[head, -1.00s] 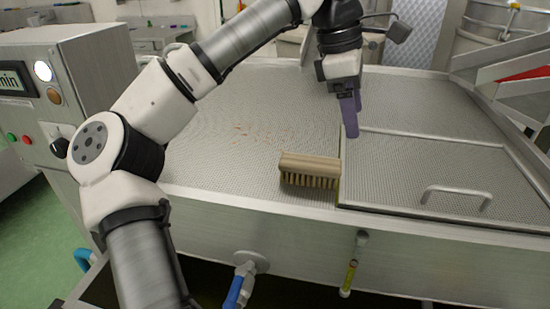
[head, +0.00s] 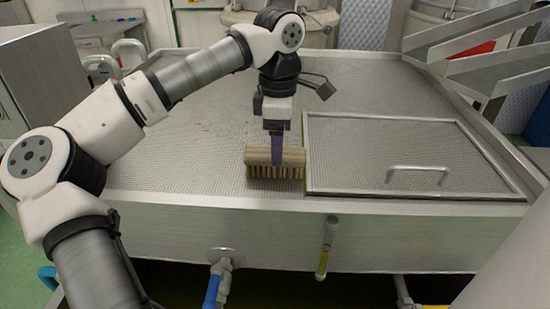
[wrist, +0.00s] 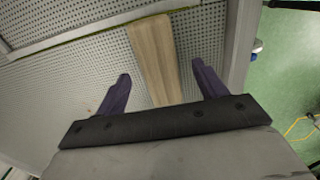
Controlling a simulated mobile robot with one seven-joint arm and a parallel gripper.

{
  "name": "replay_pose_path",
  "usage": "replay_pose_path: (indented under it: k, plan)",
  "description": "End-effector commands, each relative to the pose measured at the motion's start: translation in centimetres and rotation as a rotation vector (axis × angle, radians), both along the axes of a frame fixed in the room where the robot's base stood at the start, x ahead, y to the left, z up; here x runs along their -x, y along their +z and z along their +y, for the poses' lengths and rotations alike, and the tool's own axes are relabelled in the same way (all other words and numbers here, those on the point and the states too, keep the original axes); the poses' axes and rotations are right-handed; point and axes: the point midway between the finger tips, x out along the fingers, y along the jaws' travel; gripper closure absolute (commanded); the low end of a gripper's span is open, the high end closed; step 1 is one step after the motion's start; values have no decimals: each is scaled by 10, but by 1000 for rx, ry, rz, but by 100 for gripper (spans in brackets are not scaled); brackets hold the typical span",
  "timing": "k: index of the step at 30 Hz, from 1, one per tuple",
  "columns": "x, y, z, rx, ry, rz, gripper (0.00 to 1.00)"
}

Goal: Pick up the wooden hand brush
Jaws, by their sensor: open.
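The wooden hand brush (head: 258,157) lies bristles down on the perforated metal top, near its front edge and just left of the hatch panel. My gripper (head: 277,155) points down at the brush, and in the head view its finger overlaps the middle of the brush. In the wrist view my gripper (wrist: 160,85) is open, with the pale wooden back of the brush (wrist: 155,60) between and beyond its two purple fingers. Gaps show on both sides of the brush. The bristles are hidden in the wrist view.
A framed hatch panel (head: 400,155) with a raised metal handle (head: 417,170) is right of the brush. Sloping metal rails (head: 480,45) rise at the right. Small reddish crumbs (head: 215,127) lie left of the brush. The perforated top is otherwise mostly clear.

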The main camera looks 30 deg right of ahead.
Motion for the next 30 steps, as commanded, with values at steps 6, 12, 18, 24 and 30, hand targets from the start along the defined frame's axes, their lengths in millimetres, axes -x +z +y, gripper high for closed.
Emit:
replay_pose_path:
  k: [6,12,18,24,30]
  plan:
    - [3,-30,-5,0,-1,3,29]
    - [3,-38,-5,1,-1,-1,29]
    - [3,-38,-5,1,-1,0,40]
    - [3,-38,-5,1,-1,0,66]
    - [3,-37,-5,1,-1,0,83]
